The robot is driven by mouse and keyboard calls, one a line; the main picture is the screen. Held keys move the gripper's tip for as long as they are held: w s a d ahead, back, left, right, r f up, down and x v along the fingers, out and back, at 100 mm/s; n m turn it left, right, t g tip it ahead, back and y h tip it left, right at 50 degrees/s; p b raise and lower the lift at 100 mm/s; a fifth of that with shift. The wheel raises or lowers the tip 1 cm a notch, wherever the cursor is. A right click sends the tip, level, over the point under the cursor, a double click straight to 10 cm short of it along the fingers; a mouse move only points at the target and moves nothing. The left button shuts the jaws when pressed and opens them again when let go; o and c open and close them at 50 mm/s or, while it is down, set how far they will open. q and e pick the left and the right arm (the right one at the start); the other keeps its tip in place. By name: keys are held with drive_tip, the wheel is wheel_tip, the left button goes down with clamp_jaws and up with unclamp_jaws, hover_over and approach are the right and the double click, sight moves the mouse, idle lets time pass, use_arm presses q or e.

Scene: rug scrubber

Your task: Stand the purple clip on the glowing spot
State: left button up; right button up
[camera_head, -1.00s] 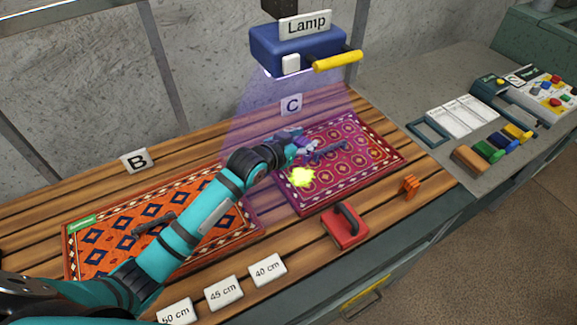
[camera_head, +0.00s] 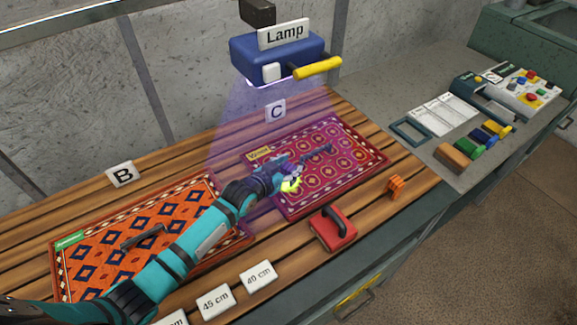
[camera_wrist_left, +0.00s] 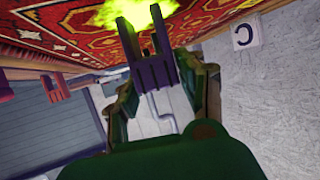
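The glowing yellow-green spot (camera_head: 290,185) lies on the dark red rug (camera_head: 352,157) under the lamp; it also shows at the top of the left wrist view (camera_wrist_left: 138,11). My left gripper (camera_head: 286,172) is low over that rug, at the spot and partly covering it. In the left wrist view the purple clip (camera_wrist_left: 154,72) sits between the green fingers of my left gripper (camera_wrist_left: 165,90), its prongs pointing at the glow. The prong tips overlap the glow; I cannot tell if they touch the rug. My right gripper is out of view.
The blue lamp (camera_head: 277,58) hangs above the rug. An orange clip (camera_head: 395,187) and a red block with a dark handle (camera_head: 333,229) stand near the table's front edge. An orange rug (camera_head: 110,258) lies at left. Coloured blocks (camera_head: 484,138) stand on the grey counter at right.

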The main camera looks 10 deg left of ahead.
use_arm(q)
drive_tip(key=o, duration=0.3)
drive_tip(key=shift+o, duration=0.2)
drive_tip(key=shift+r, duration=0.15)
drive_tip(key=b+v, duration=0.1)
drive_tip(key=v, duration=1.1)
